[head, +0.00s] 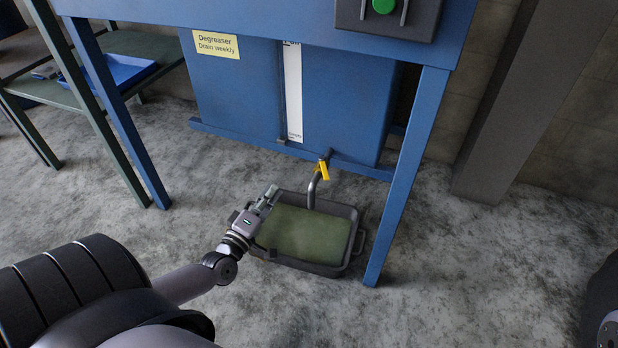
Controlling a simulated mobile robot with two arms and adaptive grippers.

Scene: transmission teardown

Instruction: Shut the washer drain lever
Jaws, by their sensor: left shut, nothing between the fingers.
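The washer drain lever (324,170) is a small yellow handle on the drain valve, low at the front of the blue washer tank (245,105). It points downward, slightly tilted, beside the grey drain spout (312,190). The spout bends down into a dark drain pan (352,250) holding greenish liquid (305,234). My left gripper (269,193) is shut and empty, over the pan's left rim, to the left of and below the lever and apart from it. My right gripper is not in view; only a dark part shows at the right edge.
Blue washer legs (405,180) stand right of the pan and at left (122,110). A green bench (150,45) with a blue tray (112,72) is at upper left. A grey column (525,95) stands at right. A level strip (293,90) is on the tank. The floor in front is clear.

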